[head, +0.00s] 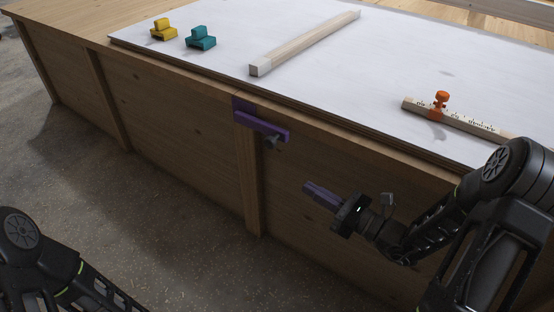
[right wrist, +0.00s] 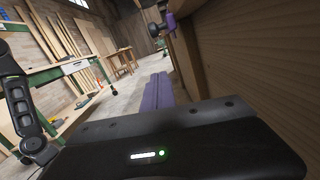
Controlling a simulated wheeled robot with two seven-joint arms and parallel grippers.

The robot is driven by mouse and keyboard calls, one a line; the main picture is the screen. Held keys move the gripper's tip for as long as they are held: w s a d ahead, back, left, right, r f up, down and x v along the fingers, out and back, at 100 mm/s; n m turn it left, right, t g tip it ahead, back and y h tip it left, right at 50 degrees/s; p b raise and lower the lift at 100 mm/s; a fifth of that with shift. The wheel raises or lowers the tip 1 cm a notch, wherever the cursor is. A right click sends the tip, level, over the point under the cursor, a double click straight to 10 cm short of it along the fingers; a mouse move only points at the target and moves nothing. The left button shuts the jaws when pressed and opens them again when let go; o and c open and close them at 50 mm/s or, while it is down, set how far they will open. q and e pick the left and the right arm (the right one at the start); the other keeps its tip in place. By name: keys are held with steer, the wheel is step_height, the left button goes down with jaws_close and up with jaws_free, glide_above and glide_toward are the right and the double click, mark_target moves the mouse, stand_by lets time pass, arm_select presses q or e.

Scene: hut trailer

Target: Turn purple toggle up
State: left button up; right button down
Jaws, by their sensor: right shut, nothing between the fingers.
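The purple toggle (head: 262,126) is mounted on the front side of the wooden bench, just below the top edge. Its bar lies roughly level, pointing right, with a dark knob (head: 272,143) below its right part. In the right wrist view the toggle (right wrist: 171,21) shows at the top, ahead of the fingers. My right gripper (head: 308,188) has purple fingers, shut and empty. It is below and to the right of the toggle, apart from it, pointing left along the bench side. The right wrist view shows its fingers (right wrist: 158,88) together. My left gripper is out of view.
On the bench a white board (head: 340,75) carries a pale wooden bar (head: 305,42), a yellow block (head: 163,30), a teal block (head: 201,38) and an orange piece (head: 440,101) on a marked strip (head: 470,122). Open floor (head: 150,190) lies in front of the bench.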

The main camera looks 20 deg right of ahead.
steer(key=shift+w+a, duration=0.1)
steer(key=shift+a, duration=0.05)
steer(key=w+a+r+b, duration=0.3)
steer(key=w+a, duration=0.3)
steer(key=w, duration=0.2)
steer(key=shift+w+r, duration=0.2)
steer(key=shift+r, duration=0.7)
